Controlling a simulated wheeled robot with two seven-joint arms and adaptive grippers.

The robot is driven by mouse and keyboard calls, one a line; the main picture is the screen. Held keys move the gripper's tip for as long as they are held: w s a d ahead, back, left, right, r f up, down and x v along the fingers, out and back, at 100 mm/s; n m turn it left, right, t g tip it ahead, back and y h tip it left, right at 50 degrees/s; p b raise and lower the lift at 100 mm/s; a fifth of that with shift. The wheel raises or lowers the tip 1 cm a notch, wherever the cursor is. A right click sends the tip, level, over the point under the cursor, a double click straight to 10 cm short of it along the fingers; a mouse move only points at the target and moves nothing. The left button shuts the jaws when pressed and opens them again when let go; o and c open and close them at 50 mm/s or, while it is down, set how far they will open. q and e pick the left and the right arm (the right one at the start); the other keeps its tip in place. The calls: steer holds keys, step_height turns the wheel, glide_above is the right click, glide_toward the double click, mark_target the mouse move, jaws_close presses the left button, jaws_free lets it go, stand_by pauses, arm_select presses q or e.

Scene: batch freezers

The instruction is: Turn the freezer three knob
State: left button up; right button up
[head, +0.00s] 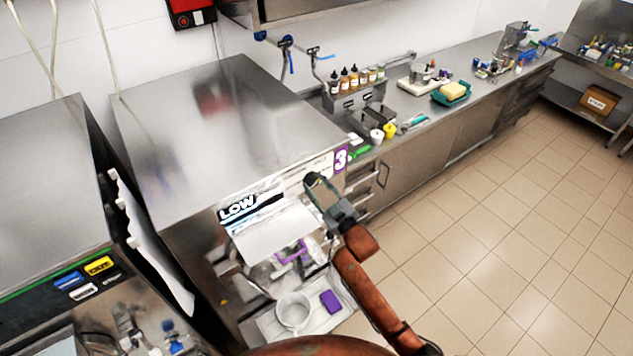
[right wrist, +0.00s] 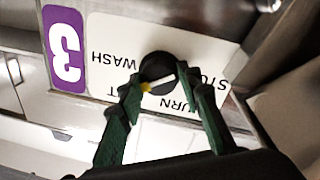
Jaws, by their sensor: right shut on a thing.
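Freezer three is the steel machine with a purple "3" label (head: 341,159) on its front panel, below a flat top (head: 215,110). In the right wrist view the label (right wrist: 65,50) appears upside down beside a white dial plate (right wrist: 112,48) with "WASH" and partly hidden words. The round black knob (right wrist: 157,68) with a pale pointer sits on this plate. My left gripper is not in view.
Below stand a white pot (head: 293,311) and a purple block (head: 330,301). The tiled floor (head: 500,220) is clear.

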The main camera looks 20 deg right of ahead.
steer(key=m, duration=0.2)
steer(key=m+p, duration=0.1)
steer(key=shift+r+m, duration=0.3)
steer(key=shift+m, duration=1.8)
steer(key=shift+h, duration=0.3)
steer(key=o, duration=1.2)
steer(key=shift+w+f, duration=0.15)
steer(key=shift+f, duration=0.05)
steer(key=shift+c, duration=0.2)
